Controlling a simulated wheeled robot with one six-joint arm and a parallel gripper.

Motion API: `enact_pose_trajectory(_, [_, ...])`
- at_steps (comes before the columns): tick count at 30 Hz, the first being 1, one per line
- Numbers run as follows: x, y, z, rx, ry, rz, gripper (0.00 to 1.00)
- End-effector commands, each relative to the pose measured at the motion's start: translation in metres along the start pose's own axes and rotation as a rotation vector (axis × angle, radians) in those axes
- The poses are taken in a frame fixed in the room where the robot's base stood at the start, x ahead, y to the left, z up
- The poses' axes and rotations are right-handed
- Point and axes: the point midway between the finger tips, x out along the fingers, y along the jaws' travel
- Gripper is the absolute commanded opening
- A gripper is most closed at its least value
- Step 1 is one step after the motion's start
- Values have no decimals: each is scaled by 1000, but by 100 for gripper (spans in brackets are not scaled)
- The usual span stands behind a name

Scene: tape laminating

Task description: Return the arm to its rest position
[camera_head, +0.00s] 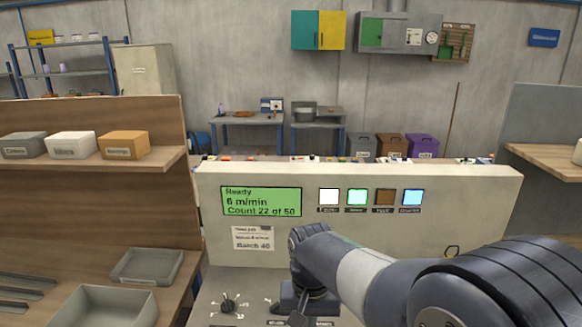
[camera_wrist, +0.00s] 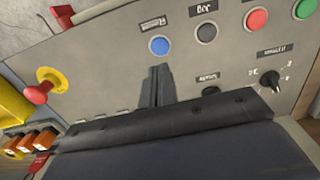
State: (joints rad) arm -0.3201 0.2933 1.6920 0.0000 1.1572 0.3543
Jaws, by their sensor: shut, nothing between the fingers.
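My arm reaches in from the lower right in the head view. My gripper (camera_head: 300,312) points down in front of the machine's control panel (camera_head: 258,278), near a black knob (camera_head: 228,304). In the wrist view my gripper (camera_wrist: 158,72) is shut and empty, with its fingers together over the panel face. A blue button (camera_wrist: 159,46) lies just beyond the fingertips. I cannot tell whether the fingers touch the panel.
The wrist view shows a red emergency button (camera_wrist: 38,92) on yellow, a black selector knob (camera_wrist: 270,80), and red (camera_wrist: 257,19) and green buttons. The head view shows a green display (camera_head: 261,201), a wooden shelf unit (camera_head: 90,210) with bins at left, and a counter (camera_head: 552,160) at right.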

Motion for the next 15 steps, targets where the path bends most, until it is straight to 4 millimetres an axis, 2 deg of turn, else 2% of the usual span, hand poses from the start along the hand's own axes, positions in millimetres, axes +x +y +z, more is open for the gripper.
enact_pose_trajectory(2, [18,0,1,0,-5,2,0])
enact_pose_trajectory(7, [11,4,-6,1,13,-5,0])
enact_pose_trajectory(15, [-38,5,-9,0,26,-9,0])
